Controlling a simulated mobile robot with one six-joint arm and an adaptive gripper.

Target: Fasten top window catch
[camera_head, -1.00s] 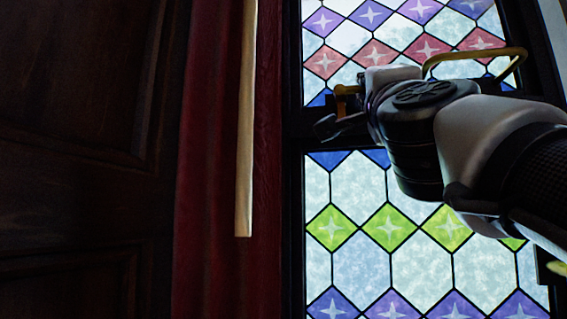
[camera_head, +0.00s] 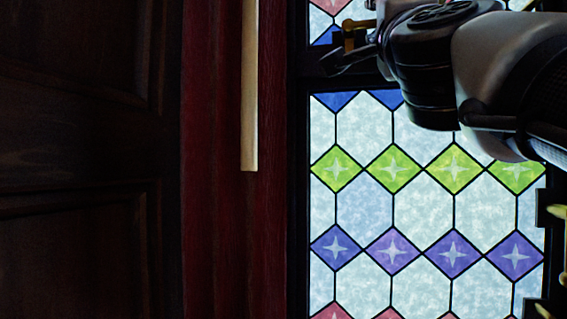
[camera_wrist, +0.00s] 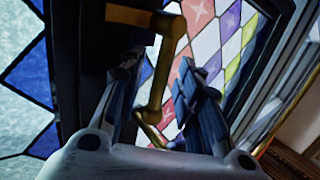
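The window catch is a brass, angled handle on the dark frame bar. In the head view, part of the brass catch (camera_head: 352,40) shows at the top, beside my gripper (camera_head: 345,62). In the wrist view, the catch (camera_wrist: 158,85) runs down between my two dark fingers, with its pivot end at the top and its lower end bent near my palm. My gripper (camera_wrist: 160,75) is open around the handle. The right finger stands apart from it. The left finger is close to it, and I cannot tell whether they touch.
The stained-glass window (camera_head: 420,220) fills the right of the head view. A pale vertical rod (camera_head: 249,90) hangs before a dark red curtain (camera_head: 215,200) at the left. Dark wood panelling (camera_head: 80,150) stands further left. Brass fittings (camera_head: 560,218) show at the right edge.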

